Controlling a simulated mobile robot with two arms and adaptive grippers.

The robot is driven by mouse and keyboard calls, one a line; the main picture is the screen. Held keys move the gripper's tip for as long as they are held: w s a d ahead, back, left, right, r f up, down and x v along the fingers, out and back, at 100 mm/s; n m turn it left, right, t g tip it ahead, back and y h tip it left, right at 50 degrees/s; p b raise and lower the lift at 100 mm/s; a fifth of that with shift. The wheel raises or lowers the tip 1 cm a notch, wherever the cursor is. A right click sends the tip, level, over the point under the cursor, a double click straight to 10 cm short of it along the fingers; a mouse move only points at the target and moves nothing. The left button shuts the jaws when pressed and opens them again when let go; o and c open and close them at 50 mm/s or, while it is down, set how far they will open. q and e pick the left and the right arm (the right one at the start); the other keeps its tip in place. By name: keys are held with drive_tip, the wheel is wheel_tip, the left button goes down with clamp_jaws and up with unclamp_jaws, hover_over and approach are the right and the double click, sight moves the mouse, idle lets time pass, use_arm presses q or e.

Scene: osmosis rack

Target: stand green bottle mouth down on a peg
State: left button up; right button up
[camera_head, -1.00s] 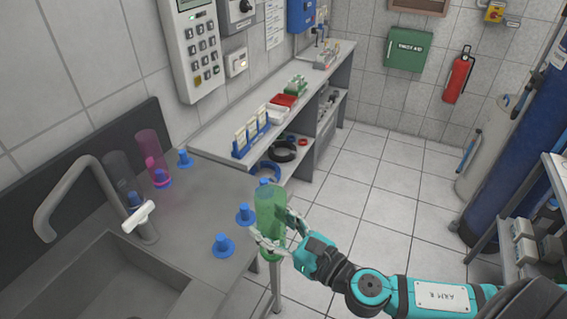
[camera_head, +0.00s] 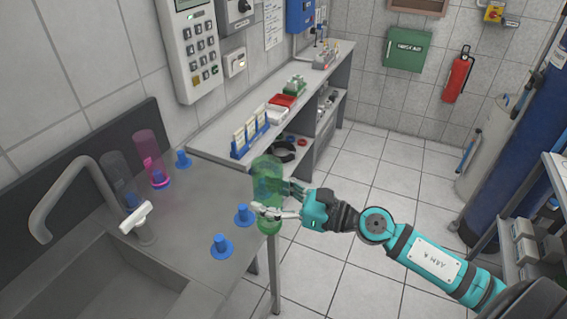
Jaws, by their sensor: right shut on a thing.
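The green bottle (camera_head: 267,172) is see-through and upright at the right edge of the sink counter, its narrower end down. My right gripper (camera_head: 272,211) is shut on its lower part, reaching in from the right. A bluish shape shows through the bottle, and I cannot tell whether this peg is inside or behind it. Free blue pegs stand on the counter: one left of the bottle (camera_head: 243,215), one nearer the front (camera_head: 222,247), and one at the back (camera_head: 183,159). My left gripper is not in view.
A pink bottle (camera_head: 148,150) and a clear grey bottle (camera_head: 118,172) stand on blue pegs at the back. The tap (camera_head: 65,195) and sink (camera_head: 110,285) are at the left. A side bench (camera_head: 215,138) holds a blue rack (camera_head: 250,138) and trays.

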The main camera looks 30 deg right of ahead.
drive_tip(key=w+d+r+n+g+y, duration=0.2)
drive_tip(key=w+d+r+g, duration=0.1)
drive_tip(key=d+r, duration=0.2)
drive_tip(key=w+a+f+b, duration=0.3)
drive_tip(key=w+a+f, duration=0.4)
drive_tip(key=w, duration=0.2)
drive_tip(key=shift+w+a+f+b, duration=0.2)
drive_tip(key=shift+a+b, duration=0.2)
idle(0.5)
drive_tip(key=shift+f, duration=0.1)
idle(0.4)
drive_tip(key=shift+s+d+f+b, duration=0.1)
drive_tip(key=shift+b, duration=0.35)
